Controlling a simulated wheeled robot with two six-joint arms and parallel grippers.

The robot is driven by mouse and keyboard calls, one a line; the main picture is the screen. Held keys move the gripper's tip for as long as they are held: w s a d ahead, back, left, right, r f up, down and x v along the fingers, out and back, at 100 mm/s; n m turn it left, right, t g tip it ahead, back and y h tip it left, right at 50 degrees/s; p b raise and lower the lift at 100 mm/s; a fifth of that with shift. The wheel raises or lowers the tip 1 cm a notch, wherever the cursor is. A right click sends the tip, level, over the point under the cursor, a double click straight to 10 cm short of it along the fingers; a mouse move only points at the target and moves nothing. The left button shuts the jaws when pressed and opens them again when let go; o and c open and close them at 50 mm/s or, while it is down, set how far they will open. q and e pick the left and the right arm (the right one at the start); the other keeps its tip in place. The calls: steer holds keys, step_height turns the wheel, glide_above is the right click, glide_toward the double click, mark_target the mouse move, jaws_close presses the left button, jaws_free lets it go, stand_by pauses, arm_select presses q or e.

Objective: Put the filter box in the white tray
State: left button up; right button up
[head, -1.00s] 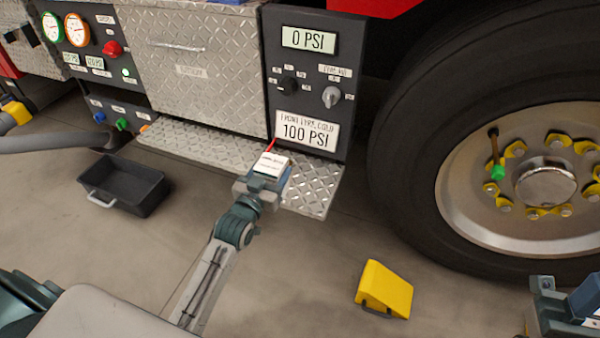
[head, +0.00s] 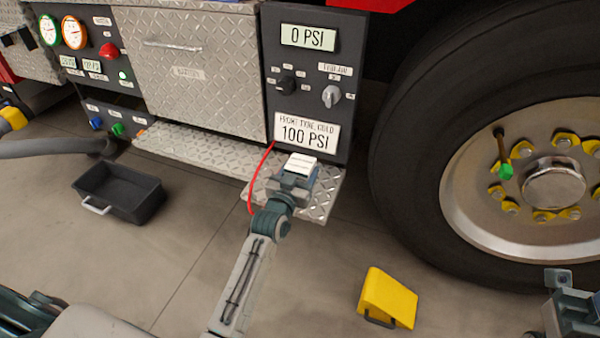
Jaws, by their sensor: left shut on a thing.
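My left gripper (head: 296,181) is shut on a small white-topped box (head: 302,164), over the right end of the diamond-plate step. The jaws hide its lower part, and I cannot read a label on it to confirm that it is the filter box. I see no white tray; the only tray in view is black with a pale handle (head: 118,192), on the floor at the left, apart from the gripper. My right gripper (head: 568,308) shows only partly at the lower right corner, and its jaws are not clear.
A red hose (head: 252,188) hangs from the panel (head: 312,85) beside my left gripper. The diamond-plate step (head: 190,149) runs below the cabinet. A yellow wheel chock (head: 387,297) lies on the floor near the big wheel (head: 545,185). Floor between tray and chock is mostly clear.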

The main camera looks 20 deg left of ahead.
arm_select(q)
steer(key=o, duration=1.3)
steer(key=shift+f, duration=0.1)
